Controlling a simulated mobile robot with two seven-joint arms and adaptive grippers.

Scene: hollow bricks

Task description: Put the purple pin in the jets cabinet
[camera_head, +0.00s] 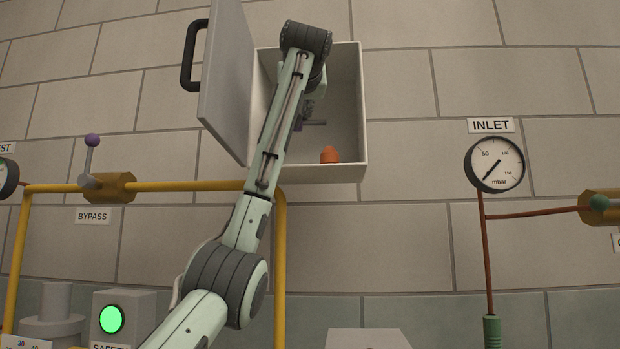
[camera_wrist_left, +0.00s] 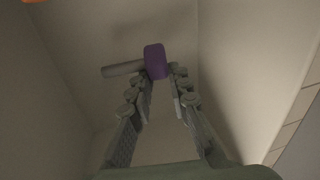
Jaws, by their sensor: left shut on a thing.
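The wall cabinet (camera_head: 345,95) is an open light-grey box whose door (camera_head: 228,85) with a dark handle stands open to the left. No label for it shows. My left arm reaches up in front of it, and my left gripper (camera_head: 307,112) is inside, partly hidden by the arm. The left wrist view shows the gripper (camera_wrist_left: 160,84) shut on the purple pin, with its purple head (camera_wrist_left: 155,61) between the fingertips and its grey shaft (camera_wrist_left: 122,69) pointing left. In the head view the pin's grey shaft (camera_head: 316,122) shows above the cabinet floor. My right gripper is not in view.
An orange object (camera_head: 330,155) sits on the cabinet floor near the front. Below are a yellow pipe (camera_head: 200,186) with the BYPASS valve and a green-lit box (camera_head: 111,319). An INLET gauge (camera_head: 494,164) hangs on the right. The wall between cabinet and gauge is clear.

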